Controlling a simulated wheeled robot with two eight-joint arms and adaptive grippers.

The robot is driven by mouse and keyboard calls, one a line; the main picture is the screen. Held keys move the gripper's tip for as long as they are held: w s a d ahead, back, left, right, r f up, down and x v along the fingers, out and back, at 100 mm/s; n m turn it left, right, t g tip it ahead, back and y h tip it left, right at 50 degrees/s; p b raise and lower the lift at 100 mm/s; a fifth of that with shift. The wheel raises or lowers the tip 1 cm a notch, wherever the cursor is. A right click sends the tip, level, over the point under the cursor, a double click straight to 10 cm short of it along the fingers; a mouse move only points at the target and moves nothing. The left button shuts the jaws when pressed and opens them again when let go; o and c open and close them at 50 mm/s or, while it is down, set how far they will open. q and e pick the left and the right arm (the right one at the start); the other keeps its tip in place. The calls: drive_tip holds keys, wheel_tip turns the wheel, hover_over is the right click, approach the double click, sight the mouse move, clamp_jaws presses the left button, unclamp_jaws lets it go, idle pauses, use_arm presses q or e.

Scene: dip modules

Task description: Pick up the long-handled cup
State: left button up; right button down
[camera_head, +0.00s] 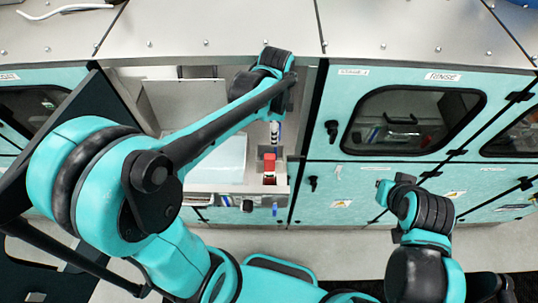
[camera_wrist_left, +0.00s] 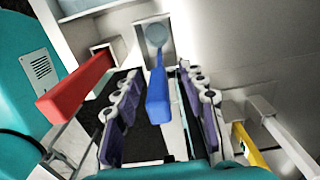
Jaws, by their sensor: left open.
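The long-handled cup (camera_wrist_left: 158,95) shows in the left wrist view as a blue handle running to a round grey-blue end at the top. Its handle lies between the two fingers of my left gripper (camera_wrist_left: 160,78). The fingers are spread, with a gap on each side of the handle. In the head view my left arm reaches over the open bay and mostly hides this gripper and the cup.
A red-handled item (camera_wrist_left: 75,88) is left of the fingers and a yellow-handled one (camera_wrist_left: 248,145) right. In the head view a red block (camera_head: 269,164) sits at the bay's right side. Closed teal cabinets with a window (camera_head: 415,118) stand to the right.

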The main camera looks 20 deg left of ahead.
use_arm(q)
drive_tip(key=shift+s, duration=0.15)
drive_tip(key=shift+c, duration=1)
clamp_jaws()
use_arm(e)
drive_tip(key=shift+s, duration=0.1)
